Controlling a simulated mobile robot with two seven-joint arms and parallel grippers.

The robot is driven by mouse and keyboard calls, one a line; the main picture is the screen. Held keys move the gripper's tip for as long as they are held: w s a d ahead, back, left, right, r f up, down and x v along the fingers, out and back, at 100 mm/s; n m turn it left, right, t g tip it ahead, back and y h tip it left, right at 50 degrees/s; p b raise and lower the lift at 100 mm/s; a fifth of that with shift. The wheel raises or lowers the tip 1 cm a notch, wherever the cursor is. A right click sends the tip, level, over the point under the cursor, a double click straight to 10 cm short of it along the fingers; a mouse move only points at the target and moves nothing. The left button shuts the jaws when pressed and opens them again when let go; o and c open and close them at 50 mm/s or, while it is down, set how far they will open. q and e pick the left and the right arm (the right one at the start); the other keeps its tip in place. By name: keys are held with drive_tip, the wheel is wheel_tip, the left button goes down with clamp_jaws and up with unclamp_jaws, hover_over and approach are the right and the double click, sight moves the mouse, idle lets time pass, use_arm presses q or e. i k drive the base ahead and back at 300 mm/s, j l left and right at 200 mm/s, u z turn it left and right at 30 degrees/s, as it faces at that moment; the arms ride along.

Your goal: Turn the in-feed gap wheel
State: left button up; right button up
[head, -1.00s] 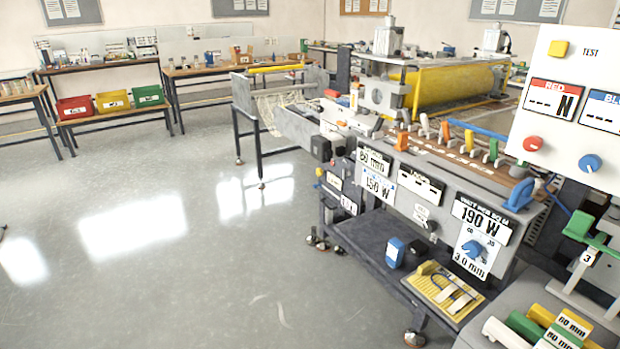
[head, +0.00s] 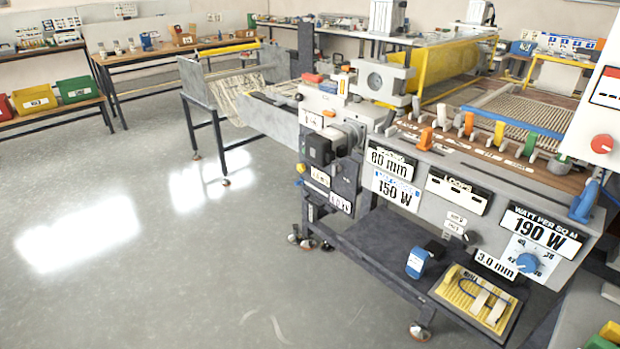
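The laminating machine (head: 440,190) stands in the middle and right of the head view. A blue round knob (head: 528,262) sits on a white dial plate on its front panel, beside a 3.0 mm plate (head: 496,264) and below a 190 W plate (head: 543,230). I cannot tell from the picture whether this knob is the in-feed gap wheel. Plates reading 60 mm (head: 391,160) and 150 W (head: 396,188) are further left on the front. Neither of my grippers is in view.
A lower shelf (head: 375,245) juts out under the panel, with a blue item (head: 417,262) and a yellow tray (head: 455,288) on it. Open grey floor (head: 150,270) lies to the left. Benches (head: 150,58) with bins stand along the back wall.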

sight(301, 168)
drive_tip(key=i+j+z, duration=0.1)
drive_tip(key=i, duration=0.3)
drive_tip(key=i+j+z, duration=0.15)
drive_tip(key=i+j, duration=0.2)
